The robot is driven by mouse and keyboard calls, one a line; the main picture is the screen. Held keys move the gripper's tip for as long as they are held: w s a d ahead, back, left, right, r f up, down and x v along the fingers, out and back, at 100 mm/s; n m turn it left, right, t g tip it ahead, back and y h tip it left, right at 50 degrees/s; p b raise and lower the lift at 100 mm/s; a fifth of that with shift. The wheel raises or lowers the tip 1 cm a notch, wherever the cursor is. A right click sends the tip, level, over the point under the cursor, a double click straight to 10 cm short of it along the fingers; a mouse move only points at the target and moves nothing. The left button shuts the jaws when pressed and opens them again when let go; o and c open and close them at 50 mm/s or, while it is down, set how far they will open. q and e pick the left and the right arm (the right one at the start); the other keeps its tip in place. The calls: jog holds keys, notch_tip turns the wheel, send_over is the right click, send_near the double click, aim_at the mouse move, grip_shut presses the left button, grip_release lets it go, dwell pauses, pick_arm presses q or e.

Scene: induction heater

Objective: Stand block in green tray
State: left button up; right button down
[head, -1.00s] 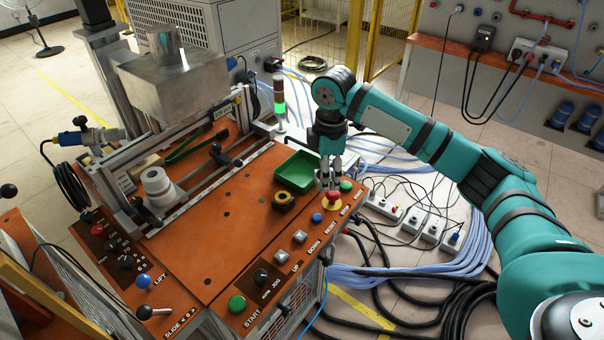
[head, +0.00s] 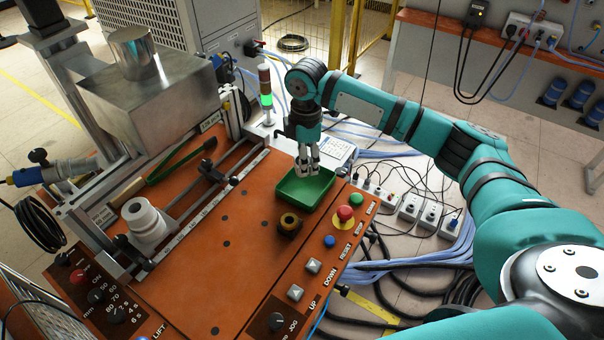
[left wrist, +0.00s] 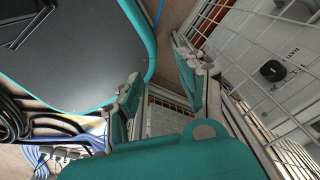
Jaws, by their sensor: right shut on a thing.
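The green tray (head: 318,196) sits on the orange table top toward its far right corner. My right gripper (head: 308,172) points down over the tray's back part, its fingers close together. It is shut on a small block, which I cannot tell apart from the grey fingers; whether it touches the tray floor is unclear. My left gripper shows only in the left wrist view (left wrist: 160,88), its fingers apart with nothing seen between them.
A brass-coloured nut-like part (head: 289,224) stands just in front of the tray. A red stop button (head: 345,212) is to its right. White cylinders (head: 144,220), green-handled tongs (head: 180,160) and a metal box (head: 150,95) are on the left.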

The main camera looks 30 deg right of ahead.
aim_at(306, 187)
jog(key=shift+s+f, duration=0.25)
jog(key=shift+f, duration=0.4)
jog(key=shift+s+f, duration=0.25)
jog(key=shift+f, duration=0.35)
jog(key=f, duration=0.2)
jog(key=f+p, duration=0.1)
jog(key=shift+w, duration=0.25)
jog(key=shift+f, duration=0.45)
pick_arm(q)
jog(key=shift+s+r, duration=0.2)
jog(key=shift+r, duration=0.45)
pick_arm(e)
jog(key=c, duration=1.1)
grip_release()
jog(key=o, duration=0.4)
pick_arm(q)
jog(key=shift+s, duration=0.6)
